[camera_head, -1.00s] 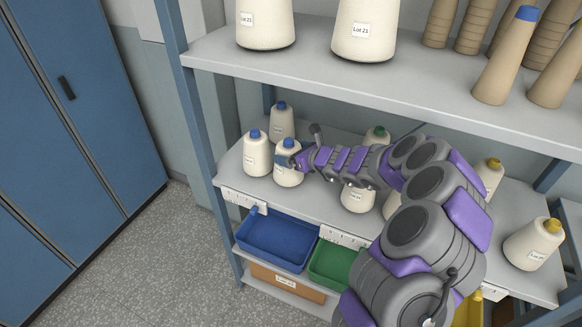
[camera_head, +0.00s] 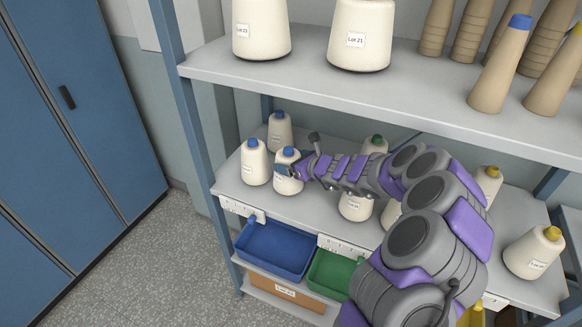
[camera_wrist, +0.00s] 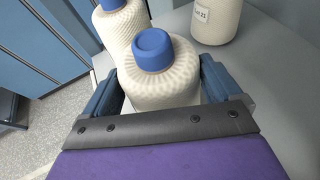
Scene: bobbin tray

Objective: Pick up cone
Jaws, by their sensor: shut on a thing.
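A cream yarn cone with a blue top (camera_head: 286,183) stands at the front left of the middle shelf. My gripper (camera_head: 293,169) reaches it from the right and is shut on it near its top. In the wrist view the same cone (camera_wrist: 158,82) sits between my two blue fingers (camera_wrist: 160,85). Its lower part is hidden by my gripper's palm. A second blue-topped cone (camera_head: 254,164) stands just left of it. A third blue-topped cone (camera_head: 280,133) stands behind. I cannot tell whether the held cone is clear of the shelf.
Green-topped (camera_head: 374,146) and yellow-topped cones (camera_head: 533,254) stand further right, some partly hidden by my arm. The upper shelf (camera_head: 300,75) hangs above with larger cones and brown tubes. A blue bin (camera_head: 275,250) and green bin (camera_head: 332,273) lie below. A blue post (camera_head: 190,120) bounds the left.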

